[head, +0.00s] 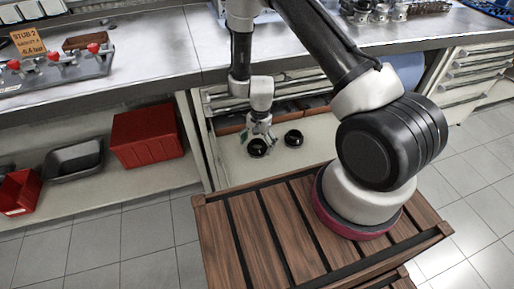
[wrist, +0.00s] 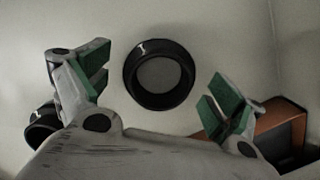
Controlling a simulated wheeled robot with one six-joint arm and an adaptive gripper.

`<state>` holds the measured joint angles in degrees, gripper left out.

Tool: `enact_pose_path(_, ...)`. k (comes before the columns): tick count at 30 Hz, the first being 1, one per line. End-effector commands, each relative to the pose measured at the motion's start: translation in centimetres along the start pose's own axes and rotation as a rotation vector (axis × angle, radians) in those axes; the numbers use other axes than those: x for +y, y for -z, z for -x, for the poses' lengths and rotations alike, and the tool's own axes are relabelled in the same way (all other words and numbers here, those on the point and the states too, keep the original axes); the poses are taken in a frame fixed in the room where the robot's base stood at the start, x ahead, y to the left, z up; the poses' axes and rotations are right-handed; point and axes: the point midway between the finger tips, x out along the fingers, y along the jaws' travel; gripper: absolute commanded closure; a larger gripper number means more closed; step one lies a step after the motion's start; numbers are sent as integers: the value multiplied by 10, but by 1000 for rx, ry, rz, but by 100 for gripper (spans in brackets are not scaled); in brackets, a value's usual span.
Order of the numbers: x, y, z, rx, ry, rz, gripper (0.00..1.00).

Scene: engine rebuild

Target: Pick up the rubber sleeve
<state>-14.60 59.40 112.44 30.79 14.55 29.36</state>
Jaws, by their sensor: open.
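The rubber sleeve looks to be a short, black, hollow ring (head: 257,148) on the pale floor of an open drawer (head: 322,152). In the wrist view this ring (wrist: 131,78) lies between and beyond my fingers. A second, similar black ring (head: 293,138) lies to its right in the head view; at the wrist view's left edge a black ring (wrist: 37,131) is partly hidden by a finger. I cannot tell from looks which ring is the sleeve. My gripper (head: 259,138) is open and empty above the first ring, its green-padded fingers (wrist: 160,85) spread on either side.
A brown box with a dark opening (wrist: 285,122) stands close to my right finger in the wrist view. The metal bench (head: 150,62) overhangs behind the drawer. A red bin (head: 146,135) and a black tray (head: 75,159) sit on the lower shelf at left.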

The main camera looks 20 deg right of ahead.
Motion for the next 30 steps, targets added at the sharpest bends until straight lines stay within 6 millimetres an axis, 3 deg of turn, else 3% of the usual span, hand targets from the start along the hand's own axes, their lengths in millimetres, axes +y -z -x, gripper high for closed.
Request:
enact_pose_path(9,0,0,-7,1,1,0,6)
enact_pose_path(15,0,0,-7,1,1,0,43)
enact_pose_path(18,0,0,-7,1,1,0,56)
enact_pose_path(30,0,-1,0,1,1,0,55)
